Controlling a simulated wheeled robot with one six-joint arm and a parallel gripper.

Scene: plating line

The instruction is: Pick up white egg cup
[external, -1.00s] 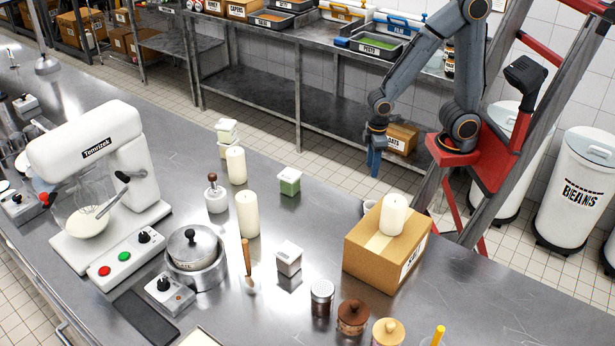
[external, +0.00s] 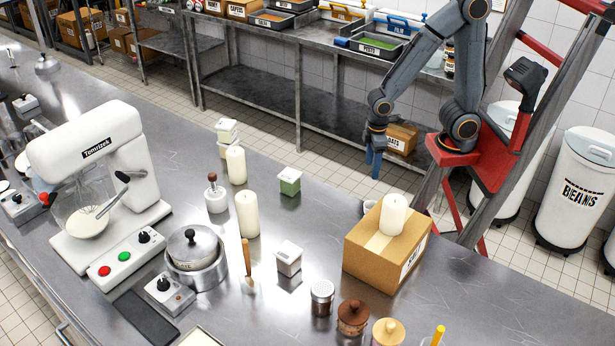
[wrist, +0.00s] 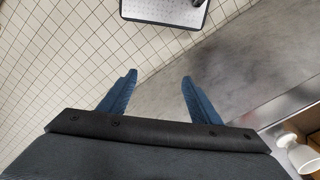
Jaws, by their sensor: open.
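A small white rim, probably the white egg cup (external: 369,206), shows behind the back left edge of the cardboard box (external: 372,262); most of it is hidden by the box. My gripper (external: 373,172) points down beyond the far table edge, above and apart from that rim. Its blue fingers are spread with nothing between them. In the wrist view my gripper (wrist: 158,84) also shows open and empty. A white rounded object (wrist: 302,157) sits at the lower right of that view; I cannot tell whether it is the egg cup or the candle.
A white candle (external: 393,214) stands on the box. A green-and-white tub (external: 289,181), two more candles, and several jars stand on the steel table (external: 330,215). The table left of the box is fairly clear. A red-railed frame (external: 455,160) stands at the right.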

